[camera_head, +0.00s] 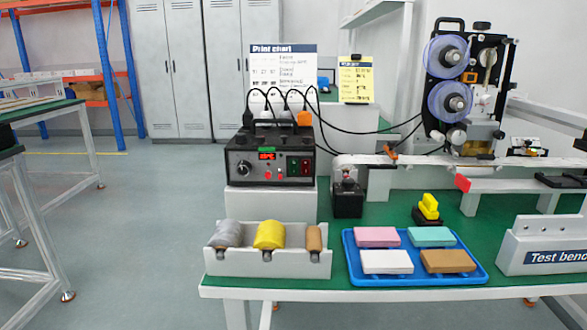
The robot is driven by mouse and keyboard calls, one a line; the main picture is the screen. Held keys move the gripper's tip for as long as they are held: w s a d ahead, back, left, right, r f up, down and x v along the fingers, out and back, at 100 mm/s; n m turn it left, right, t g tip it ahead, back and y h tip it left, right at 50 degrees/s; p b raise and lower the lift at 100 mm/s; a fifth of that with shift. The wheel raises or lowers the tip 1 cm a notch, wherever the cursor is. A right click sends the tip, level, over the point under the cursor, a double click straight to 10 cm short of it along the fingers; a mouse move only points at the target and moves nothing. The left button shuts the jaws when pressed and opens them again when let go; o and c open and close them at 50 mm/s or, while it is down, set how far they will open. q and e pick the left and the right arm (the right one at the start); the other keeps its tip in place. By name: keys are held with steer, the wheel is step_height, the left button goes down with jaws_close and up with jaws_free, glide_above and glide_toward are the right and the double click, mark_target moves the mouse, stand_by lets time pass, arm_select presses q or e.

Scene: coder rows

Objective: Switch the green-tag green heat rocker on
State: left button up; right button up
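A black control box (242,163) stands on a white block at the back left of the green bench. A green tag (267,149) is on its upper front edge. Its front has a lit red display (267,156), a round dial (244,167) at the left and small red buttons below the display. At the right of the front, a green rocker (293,166) sits beside a red rocker (305,166). Which way the green rocker is tipped is too small to tell. Neither of my grippers is in view.
A white holder (268,264) with grey, yellow and brown rolls stands in front of the box. A blue tray (415,280) with coloured blocks, a yellow-handled stamp (428,208) and a small black device (348,198) are to the right. Black cables arch above the box.

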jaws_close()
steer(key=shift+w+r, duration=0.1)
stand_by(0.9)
